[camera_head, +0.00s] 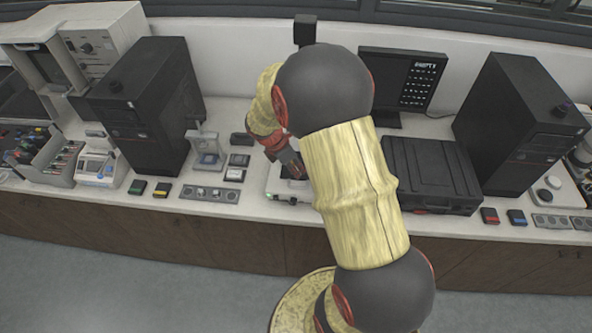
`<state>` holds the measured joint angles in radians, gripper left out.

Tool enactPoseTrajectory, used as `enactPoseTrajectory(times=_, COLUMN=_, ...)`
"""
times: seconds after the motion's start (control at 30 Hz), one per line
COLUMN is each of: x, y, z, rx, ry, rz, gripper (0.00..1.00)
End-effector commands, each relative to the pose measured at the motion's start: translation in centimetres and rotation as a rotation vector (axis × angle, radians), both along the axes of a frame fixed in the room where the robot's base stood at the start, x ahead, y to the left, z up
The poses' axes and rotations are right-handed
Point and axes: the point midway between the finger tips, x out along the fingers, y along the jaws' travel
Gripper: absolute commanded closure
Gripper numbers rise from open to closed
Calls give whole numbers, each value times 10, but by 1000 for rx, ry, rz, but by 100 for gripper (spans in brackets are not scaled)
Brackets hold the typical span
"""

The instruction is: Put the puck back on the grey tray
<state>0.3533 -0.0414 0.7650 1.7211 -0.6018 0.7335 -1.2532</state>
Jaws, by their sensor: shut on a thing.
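My gripper (297,170) is at the middle of the counter, left of my pale yellow arm link, pointing down and to the right. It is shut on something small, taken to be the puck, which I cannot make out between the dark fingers. The gripper is over or just above a white, low device (283,186), partly hidden by my arm. A flat grey tray with several round spots (210,194) lies at the counter's front edge, left of the gripper. A similar grey tray (560,222) lies at the far right. I cannot tell which one the task means.
A small grey press-like stand (207,150) and small dark blocks (236,168) stand left of the gripper. A tall black cabinet (150,110) is further left. A black case (432,175), a monitor (402,80) and another black cabinet (520,125) stand right of my arm.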

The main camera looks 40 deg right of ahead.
Motion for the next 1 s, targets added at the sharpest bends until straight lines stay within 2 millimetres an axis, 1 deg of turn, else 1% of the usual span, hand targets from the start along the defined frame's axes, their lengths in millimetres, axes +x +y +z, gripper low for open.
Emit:
enactPoseTrajectory(times=0.03, x=1, y=0, z=8, rx=-2, ry=-4, rz=1, gripper=99)
enactPoseTrajectory(times=0.1, x=1, y=0, z=19, rx=-1, ry=-5, rz=0, gripper=99)
enactPoseTrajectory(times=0.13, x=2, y=5, z=19, rx=0, ry=-2, rz=3, gripper=99)
enactPoseTrajectory(times=0.27, x=8, y=33, z=16, rx=0, ry=0, rz=8, gripper=99)
enactPoseTrajectory(times=0.37, x=13, y=59, z=16, rx=0, ry=0, rz=9, gripper=99)
enactPoseTrajectory(times=0.5, x=22, y=97, z=16, rx=0, ry=0, rz=8, gripper=99)
enactPoseTrajectory(times=0.6, x=27, y=122, z=16, rx=0, ry=-1, rz=8, gripper=99)
enactPoseTrajectory(times=0.7, x=31, y=143, z=16, rx=0, ry=0, rz=7, gripper=99)
enactPoseTrajectory(times=0.8, x=34, y=158, z=16, rx=0, ry=0, rz=4, gripper=99)
enactPoseTrajectory(times=0.9, x=37, y=168, z=16, rx=0, ry=-1, rz=3, gripper=99)
enactPoseTrajectory(times=1.0, x=38, y=174, z=17, rx=0, ry=-1, rz=2, gripper=99)
